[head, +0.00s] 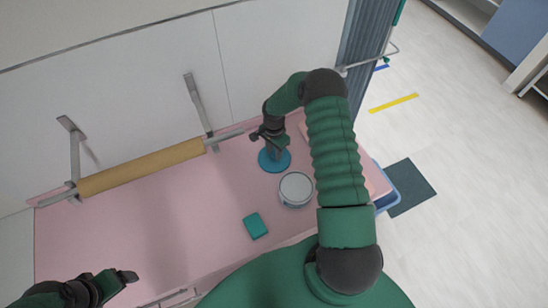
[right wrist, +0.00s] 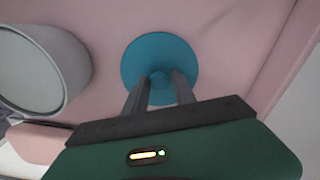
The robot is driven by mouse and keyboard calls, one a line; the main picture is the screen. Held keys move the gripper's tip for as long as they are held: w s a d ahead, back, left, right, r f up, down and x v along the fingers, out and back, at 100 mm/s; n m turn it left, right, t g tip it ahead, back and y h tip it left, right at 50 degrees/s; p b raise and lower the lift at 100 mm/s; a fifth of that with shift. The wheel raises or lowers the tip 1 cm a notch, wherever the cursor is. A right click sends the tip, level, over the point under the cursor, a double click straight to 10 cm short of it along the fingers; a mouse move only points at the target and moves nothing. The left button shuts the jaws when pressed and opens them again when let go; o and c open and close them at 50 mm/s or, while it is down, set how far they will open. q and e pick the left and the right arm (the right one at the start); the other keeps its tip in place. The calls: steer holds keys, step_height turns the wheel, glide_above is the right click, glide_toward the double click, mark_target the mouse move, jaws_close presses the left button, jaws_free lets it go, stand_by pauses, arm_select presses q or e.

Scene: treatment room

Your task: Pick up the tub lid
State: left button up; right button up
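The tub lid (head: 274,159) is a round blue disc lying on the pink top, and it also shows in the right wrist view (right wrist: 183,50). A small raised part sits at its centre. My right gripper (head: 273,142) is over the lid. In the right wrist view its two fingers (right wrist: 160,84) stand apart, on either side of the lid's raised centre, with no clear grip on it. The round grey-white tub (head: 296,188) stands beside the lid, nearer to me. My left gripper (head: 122,278) is at the lower left, away from these things; its fingers are hard to make out.
A teal block (head: 255,226) lies on the pink top (head: 180,215) left of the tub. A brown roll on a bar (head: 140,168) runs along the wall side. A blue bin (head: 384,200) shows partly past the right end. The left part of the top is clear.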

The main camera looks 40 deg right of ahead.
jaws_close()
steer(key=shift+d, duration=0.1)
